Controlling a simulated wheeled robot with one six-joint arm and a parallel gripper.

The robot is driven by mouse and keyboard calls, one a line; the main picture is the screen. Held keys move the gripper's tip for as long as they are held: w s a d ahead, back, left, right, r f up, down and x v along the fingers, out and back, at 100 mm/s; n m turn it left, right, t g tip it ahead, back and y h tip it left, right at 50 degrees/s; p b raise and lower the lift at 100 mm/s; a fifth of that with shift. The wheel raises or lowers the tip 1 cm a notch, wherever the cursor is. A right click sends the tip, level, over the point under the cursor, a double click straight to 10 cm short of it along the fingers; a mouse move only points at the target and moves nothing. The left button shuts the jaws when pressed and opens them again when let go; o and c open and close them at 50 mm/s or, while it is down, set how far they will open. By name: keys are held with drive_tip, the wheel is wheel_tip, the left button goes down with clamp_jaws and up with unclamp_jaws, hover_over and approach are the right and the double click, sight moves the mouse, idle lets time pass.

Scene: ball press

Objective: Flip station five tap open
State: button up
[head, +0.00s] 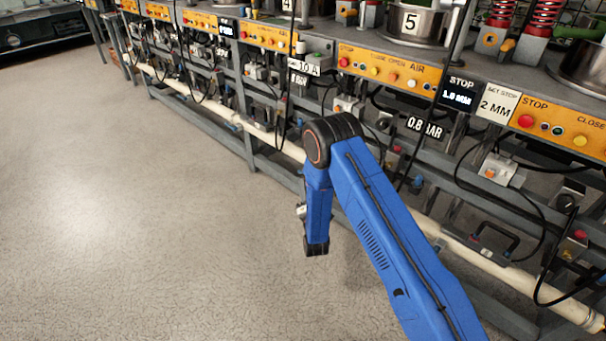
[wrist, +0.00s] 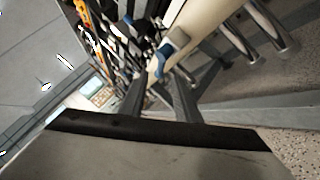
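Station five is marked by a "5" plate on a steel pot (head: 411,21) at the top of the head view. In the wrist view a small blue handle (wrist: 163,55) sits by a thick cream pipe (wrist: 195,25); I cannot tell whether it is station five's tap. A small blue part (head: 418,183) also shows below the station in the head view. My gripper (wrist: 160,82) shows two dark fingers standing apart, with nothing held between them. The blue handle is beyond the fingertips. In the head view my blue forearm hangs down in front of the bench, and the fingers cannot be made out.
An orange button panel (head: 390,72) runs along the bench front. A cream pipe (head: 465,240) runs low along the bench, with hanging black cables and grey frame legs around it. A black handle (head: 495,240) is at lower right. The floor (head: 130,200) at left is clear.

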drive_tip(key=x, duration=0.8)
drive_tip(key=shift+c, duration=0.3)
clamp_jaws()
